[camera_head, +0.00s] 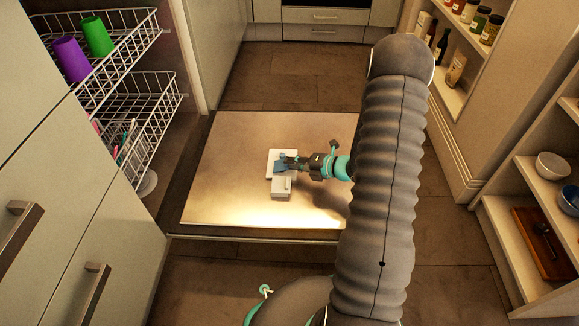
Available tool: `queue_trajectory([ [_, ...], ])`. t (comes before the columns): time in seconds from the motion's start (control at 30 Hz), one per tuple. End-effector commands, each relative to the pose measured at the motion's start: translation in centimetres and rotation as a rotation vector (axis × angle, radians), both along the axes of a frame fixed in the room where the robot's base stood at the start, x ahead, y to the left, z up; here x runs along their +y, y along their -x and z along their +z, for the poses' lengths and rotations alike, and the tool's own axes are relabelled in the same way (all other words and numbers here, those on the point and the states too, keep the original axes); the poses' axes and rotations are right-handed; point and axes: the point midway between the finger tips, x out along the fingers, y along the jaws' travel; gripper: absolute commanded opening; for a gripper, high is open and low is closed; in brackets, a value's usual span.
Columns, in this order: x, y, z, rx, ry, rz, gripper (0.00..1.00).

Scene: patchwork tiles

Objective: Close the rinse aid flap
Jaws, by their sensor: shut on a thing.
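The open dishwasher door (225,190) lies flat, its metal inner face up. On it sits a small white dispenser (272,156), with a pale grey box-like part (281,190) on its near side. My gripper (281,165) reaches in from the right, low over the dispenser. Its fingers are closed on a small part there, which appears to be the rinse aid flap. The fingers cover this part, so its exact angle cannot be told.
Wire racks (140,95) hold a purple cup (72,60) and a green cup (96,37) at the left. Cabinet drawers stand at the near left. Open shelves (520,230) line the right. Floor is clear beyond the door.

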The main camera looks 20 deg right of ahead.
Motion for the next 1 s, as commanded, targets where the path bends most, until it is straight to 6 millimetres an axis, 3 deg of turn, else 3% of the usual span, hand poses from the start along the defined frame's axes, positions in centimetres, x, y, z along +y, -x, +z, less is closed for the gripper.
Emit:
queue_trajectory([
  [0.4, -0.5, 0.1, -1.5, -0.083, -0.201, 0.001, 0.0],
  [1.0, -0.8, 0.2, -1.6, -0.1, -0.236, -0.004, 0.0],
])
